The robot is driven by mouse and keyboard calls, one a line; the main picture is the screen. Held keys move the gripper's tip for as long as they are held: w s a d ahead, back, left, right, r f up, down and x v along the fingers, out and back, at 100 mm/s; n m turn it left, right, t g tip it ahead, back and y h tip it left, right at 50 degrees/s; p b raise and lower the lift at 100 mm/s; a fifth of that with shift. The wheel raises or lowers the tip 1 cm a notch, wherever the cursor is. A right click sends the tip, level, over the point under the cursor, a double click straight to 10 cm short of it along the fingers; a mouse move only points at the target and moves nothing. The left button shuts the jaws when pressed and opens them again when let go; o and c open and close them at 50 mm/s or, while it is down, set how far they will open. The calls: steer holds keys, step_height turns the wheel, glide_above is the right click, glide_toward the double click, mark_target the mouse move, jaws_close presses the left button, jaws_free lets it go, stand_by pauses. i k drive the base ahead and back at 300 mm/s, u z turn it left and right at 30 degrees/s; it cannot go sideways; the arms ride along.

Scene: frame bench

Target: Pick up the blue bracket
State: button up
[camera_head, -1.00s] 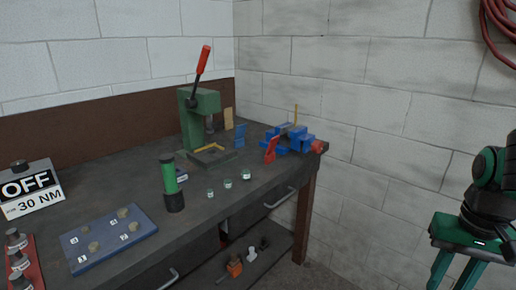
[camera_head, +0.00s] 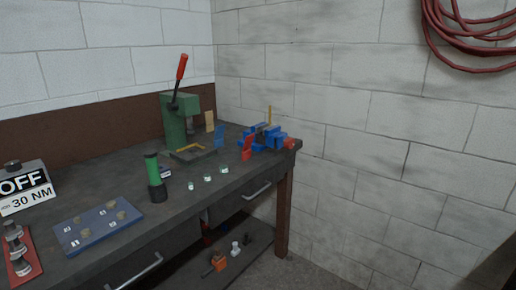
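The blue bracket (camera_head: 219,138) is a small upright plate on the workbench (camera_head: 125,184). It stands between the green press and the blue vise, with a red bracket (camera_head: 247,148) to its right and a tan bracket (camera_head: 210,121) behind it. Its lower part is small in view, so I cannot tell its exact shape. My gripper is not in view.
A green press (camera_head: 176,122) with a red-tipped lever stands left of the bracket. A blue vise (camera_head: 262,138) sits at the bench's right corner. Small jars (camera_head: 208,180) and a green cylinder (camera_head: 153,170) stand in front. Floor right of the bench looks clear.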

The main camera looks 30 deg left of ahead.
mark_target(220, 143)
steer(key=z, duration=0.2)
steer(key=k, duration=0.3)
steer(key=z, duration=0.15)
steer(key=i, duration=1.05)
steer(key=u, duration=0.85)
steer(key=i, duration=1)
steer(key=u, duration=1.2)
steer(key=i, duration=0.75)
steer(key=u, duration=0.55)
